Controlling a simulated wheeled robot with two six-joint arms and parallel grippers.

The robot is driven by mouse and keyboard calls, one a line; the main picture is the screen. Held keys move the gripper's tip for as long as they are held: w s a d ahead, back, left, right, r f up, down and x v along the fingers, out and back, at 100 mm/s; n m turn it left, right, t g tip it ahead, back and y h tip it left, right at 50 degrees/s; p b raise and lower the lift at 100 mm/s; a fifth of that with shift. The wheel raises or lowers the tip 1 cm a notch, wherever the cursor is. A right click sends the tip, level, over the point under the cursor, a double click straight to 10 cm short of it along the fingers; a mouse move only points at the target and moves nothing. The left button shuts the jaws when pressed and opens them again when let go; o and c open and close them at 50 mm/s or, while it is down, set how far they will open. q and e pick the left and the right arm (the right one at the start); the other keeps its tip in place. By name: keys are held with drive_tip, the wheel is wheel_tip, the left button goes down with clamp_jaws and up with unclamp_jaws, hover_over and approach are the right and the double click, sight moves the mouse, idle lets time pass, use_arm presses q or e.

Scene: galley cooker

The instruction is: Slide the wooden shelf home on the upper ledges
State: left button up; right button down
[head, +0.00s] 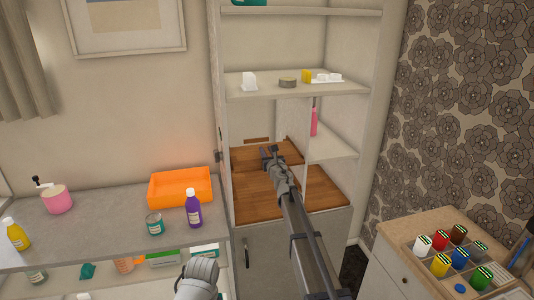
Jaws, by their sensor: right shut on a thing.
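The wooden shelf (288,153) is a brown board in the left bay of the tall cream cabinet, above a wooden worktop (325,207). My right gripper (271,153) reaches in from the lower right and is shut on the shelf near its front part. The gripper and arm cover part of the board. The ledges at its sides are too hidden to tell whether the board rests on them. A grey part of my left arm shows at the bottom; its gripper fingers do not show.
A shelf (300,88) with small items is above. An orange tray (181,187) and purple bottle (194,211) stand on the left counter. A drawer unit (392,262) with jars is at right.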

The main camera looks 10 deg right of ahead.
sight(264, 146)
drive_tip(key=shift+w, duration=0.3)
drive_tip(key=shift+w, duration=0.4)
drive_tip(key=shift+w, duration=0.35)
drive_tip(key=shift+w+a, duration=0.1)
drive_tip(key=shift+w, duration=1)
drive_tip(key=shift+w, duration=0.4)
unclamp_jaws()
idle(0.7)
drive_tip(key=shift+s, duration=0.2)
